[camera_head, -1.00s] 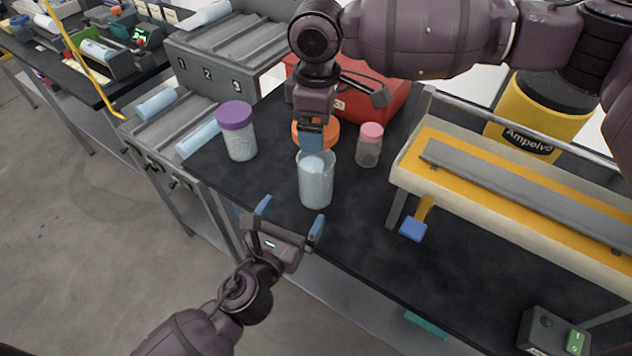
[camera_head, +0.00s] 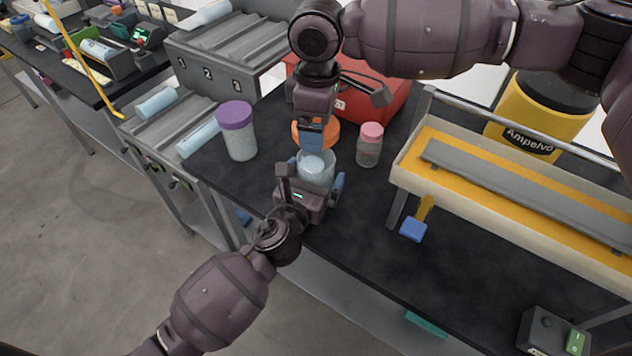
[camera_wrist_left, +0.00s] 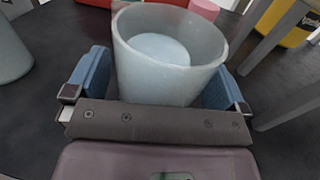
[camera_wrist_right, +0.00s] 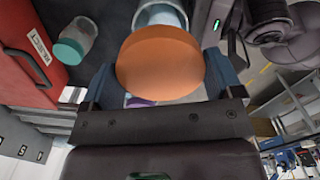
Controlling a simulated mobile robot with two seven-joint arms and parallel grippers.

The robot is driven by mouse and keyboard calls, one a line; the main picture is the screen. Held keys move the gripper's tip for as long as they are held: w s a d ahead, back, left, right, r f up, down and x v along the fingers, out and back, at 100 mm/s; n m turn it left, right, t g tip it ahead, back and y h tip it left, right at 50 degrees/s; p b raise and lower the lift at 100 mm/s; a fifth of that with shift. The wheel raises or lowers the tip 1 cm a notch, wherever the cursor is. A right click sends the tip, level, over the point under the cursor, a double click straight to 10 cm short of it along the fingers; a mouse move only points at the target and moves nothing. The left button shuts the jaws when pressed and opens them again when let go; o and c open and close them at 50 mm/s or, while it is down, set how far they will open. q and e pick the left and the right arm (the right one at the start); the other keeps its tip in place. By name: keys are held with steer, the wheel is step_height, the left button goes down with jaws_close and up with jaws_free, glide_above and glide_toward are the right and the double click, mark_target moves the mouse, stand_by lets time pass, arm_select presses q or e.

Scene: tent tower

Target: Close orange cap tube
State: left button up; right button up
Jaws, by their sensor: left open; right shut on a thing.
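The open, whitish see-through tube (camera_head: 318,163) stands upright on the black table; it fills the left wrist view (camera_wrist_left: 165,70), with a pale rounded content inside. My left gripper (camera_head: 315,178) is open, its blue fingers on either side of the tube. In the left wrist view a gap shows between the tube and the right finger. My right gripper (camera_wrist_right: 160,78) is shut on the orange cap (camera_wrist_right: 160,62), held off the tube. In the head view the cap (camera_head: 330,133) shows just behind and above the tube's mouth, partly hidden by my right gripper (camera_head: 310,140).
A purple-capped jar (camera_head: 238,132) stands to the left and a pink-capped jar (camera_head: 369,146) to the right. A red box (camera_head: 372,105) is behind. A cream and yellow machine (camera_head: 500,190) bounds the right side.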

arm_select(q)
steer(key=shift+c, duration=0.3)
steer(key=c, duration=1.2)
steer(key=shift+o, duration=0.2)
arm_select(e)
glide_above(318, 164)
steer(key=shift+f, duration=2.5)
steer(key=shift+f, duration=0.9)
steer(key=shift+f, duration=0.6)
steer(key=o, duration=0.7)
steer(key=shift+r, duration=0.1)
